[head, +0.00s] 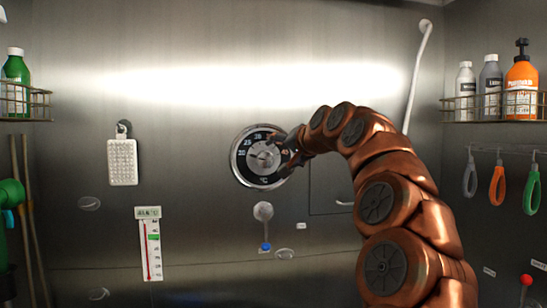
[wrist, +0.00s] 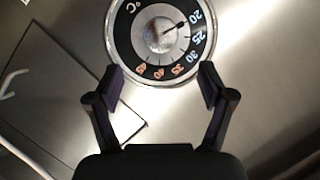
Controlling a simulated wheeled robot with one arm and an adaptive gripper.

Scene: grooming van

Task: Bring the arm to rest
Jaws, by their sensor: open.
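My copper-coloured arm reaches up from the lower right in the head view and curves left toward the wall. My gripper (head: 290,149) is at the right side of a round temperature dial (head: 243,163) on the metal wall. In the wrist view my gripper (wrist: 160,88) is open with nothing between its fingers. The dial (wrist: 160,35) shows beyond the fingertips, with a silver centre knob and a dark pointer near 20. I cannot tell whether the fingertips touch the dial's rim.
A thermometer (head: 150,245), a lever with a blue tip (head: 264,225) and a white brush-like pad (head: 122,162) are on the wall. Bottles stand on the right shelf (head: 490,107), above hanging loops (head: 497,186). A white hose (head: 417,75) hangs behind my arm.

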